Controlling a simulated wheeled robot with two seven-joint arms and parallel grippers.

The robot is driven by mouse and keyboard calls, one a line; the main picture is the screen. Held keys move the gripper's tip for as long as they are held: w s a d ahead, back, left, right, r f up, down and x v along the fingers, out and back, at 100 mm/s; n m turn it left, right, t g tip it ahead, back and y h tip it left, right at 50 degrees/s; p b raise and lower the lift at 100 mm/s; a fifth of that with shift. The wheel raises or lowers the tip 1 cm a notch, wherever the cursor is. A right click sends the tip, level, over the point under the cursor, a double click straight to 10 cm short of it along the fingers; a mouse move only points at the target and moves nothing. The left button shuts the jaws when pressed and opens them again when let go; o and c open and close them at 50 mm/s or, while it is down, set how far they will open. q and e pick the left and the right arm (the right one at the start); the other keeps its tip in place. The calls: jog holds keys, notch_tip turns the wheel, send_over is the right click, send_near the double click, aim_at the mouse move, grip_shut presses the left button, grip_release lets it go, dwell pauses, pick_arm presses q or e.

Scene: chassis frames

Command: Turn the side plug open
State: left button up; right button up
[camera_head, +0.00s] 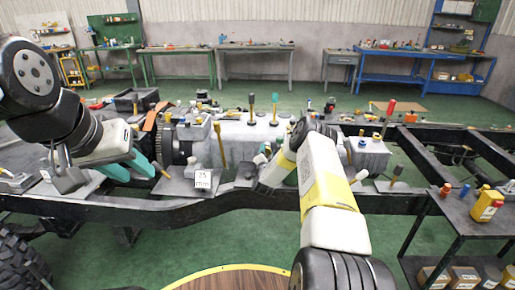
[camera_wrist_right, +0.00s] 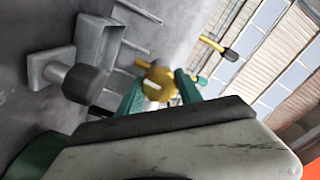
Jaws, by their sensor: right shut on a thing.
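A brass-yellow side plug (camera_wrist_right: 155,75) with a pale slot mark on its face shows in the right wrist view. The two green fingers of my right gripper (camera_wrist_right: 159,86) stand on either side of it and are shut on it. In the head view my right arm reaches to the grey housing (camera_head: 240,135) on the chassis and its wrist hides the plug and fingertips. My left gripper (camera_head: 141,170) has its teal fingers apart, over the left part of the chassis, with nothing seen held between them.
The black chassis frame (camera_head: 130,208) runs across the view. Tools with yellow handles stand around the housing. A dark cart (camera_head: 465,210) with bottles stands at right. In the wrist view a dark-capped grey fitting (camera_wrist_right: 84,84) lies left of the plug.

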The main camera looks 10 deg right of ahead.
jog(key=shift+f, duration=0.1)
dwell(0.3)
jog(key=o, duration=1.4)
jog(key=shift+c, duration=0.2)
jog(key=v, duration=0.7)
jog(key=shift+s, duration=0.4)
jog(key=shift+a, duration=0.15)
